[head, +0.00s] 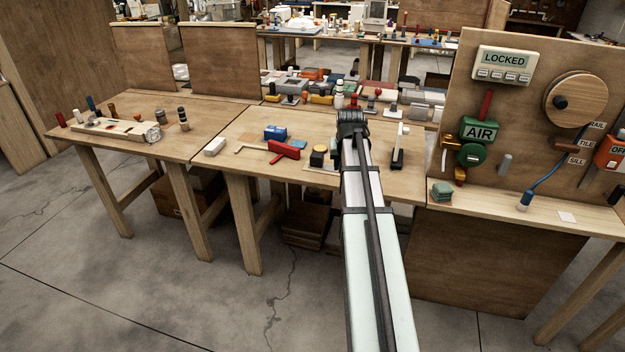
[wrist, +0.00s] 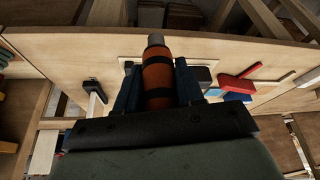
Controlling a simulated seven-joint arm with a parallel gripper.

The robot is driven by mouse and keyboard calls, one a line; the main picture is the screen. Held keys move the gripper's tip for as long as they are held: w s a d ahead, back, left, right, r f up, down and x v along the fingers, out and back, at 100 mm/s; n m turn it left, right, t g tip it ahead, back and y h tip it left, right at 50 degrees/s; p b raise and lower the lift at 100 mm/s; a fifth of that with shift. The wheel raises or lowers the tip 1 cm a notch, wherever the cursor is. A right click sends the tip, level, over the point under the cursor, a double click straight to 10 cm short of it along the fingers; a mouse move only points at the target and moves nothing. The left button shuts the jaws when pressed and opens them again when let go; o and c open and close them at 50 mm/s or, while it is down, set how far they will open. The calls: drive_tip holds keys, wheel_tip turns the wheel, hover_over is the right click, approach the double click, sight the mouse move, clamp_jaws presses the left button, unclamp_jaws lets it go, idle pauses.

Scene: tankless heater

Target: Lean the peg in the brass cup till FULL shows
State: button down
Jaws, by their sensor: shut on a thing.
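In the wrist view my gripper (wrist: 158,90) has its two dark blue fingers closed on an orange-brown peg (wrist: 158,76). The peg has black bands and a grey tip that points away from the gripper. In the head view my gripper (head: 350,117) is over the back part of the middle table, and the peg cannot be made out there. No brass cup is clear to me. A small brass-coloured fitting (head: 460,175) sits below the green AIR valve on the right board; I cannot tell if it is the cup. I cannot read FULL anywhere.
The middle table (head: 233,173) holds a red block (head: 285,152), a blue block (head: 275,133), a black-and-yellow piece (head: 318,157) and an upright white clamp-like piece (head: 398,147). The right board carries a LOCKED display (head: 504,63) and a round wooden wheel (head: 578,98). Crowded parts lie behind.

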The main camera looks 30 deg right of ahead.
drive_tip(key=s+d+r+m, duration=0.15)
drive_tip(key=d+r, duration=0.25)
drive_tip(key=d, duration=0.4)
drive_tip(key=s+d+r+m, duration=0.1)
drive_tip(key=s+d+r, duration=0.2)
drive_tip(key=d, duration=0.5)
wheel_tip(320, 180, up, 12)
drive_tip(key=m+g+h, duration=0.1)
drive_tip(key=m+h, duration=0.1)
hover_over(447, 140)
drive_tip(key=w+d+r, duration=0.2)
drive_tip(key=shift+d+m+y, duration=0.3)
drive_tip(key=shift+m, duration=0.05)
drive_tip(key=shift+d+f+g, duration=0.1)
drive_tip(key=shift+g, duration=0.2)
drive_tip(key=shift+s+a+f+m, duration=0.25)
drive_tip(key=shift+s+a+m, duration=0.25)
drive_tip(key=shift+f, duration=0.1)
drive_tip(key=shift+f, duration=3.4)
drive_tip(key=shift+f, duration=0.75)
